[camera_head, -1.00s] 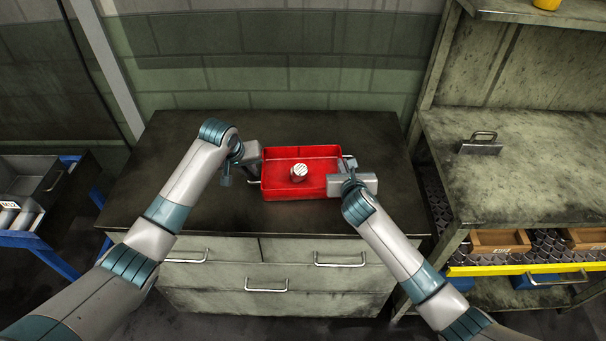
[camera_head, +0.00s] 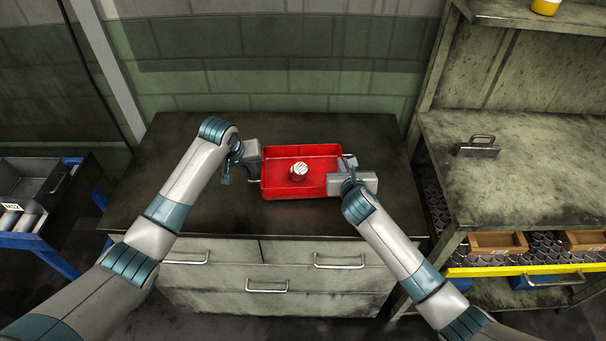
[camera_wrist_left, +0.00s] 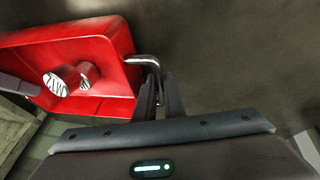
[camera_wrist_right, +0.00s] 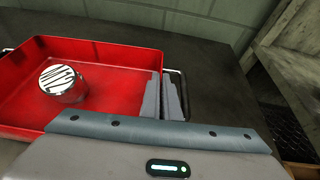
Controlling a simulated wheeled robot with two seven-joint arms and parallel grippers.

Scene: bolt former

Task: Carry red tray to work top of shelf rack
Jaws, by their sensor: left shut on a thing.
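The red tray (camera_head: 320,190) is at the dark top of the drawer cabinet in the head view; I cannot tell whether it touches the top. A round metal piece with a striped, marked top (camera_head: 299,172) stands in it. My left gripper (camera_wrist_left: 160,98) is shut on the tray's left handle (camera_wrist_left: 145,60). My right gripper (camera_wrist_right: 162,97) is at the tray's right side, its fingers close together beside the right handle (camera_wrist_right: 180,90); its hold is unclear. The shelf rack's work top (camera_head: 520,190) is on the right.
A grey block with a handle (camera_head: 478,150) sits on the rack's work top; the rest of that top in view is clear. Wooden bins (camera_head: 497,243) are below. A blue trolley (camera_head: 45,240) stands at the left. The drawer cabinet's top (camera_head: 190,125) is clear around the tray.

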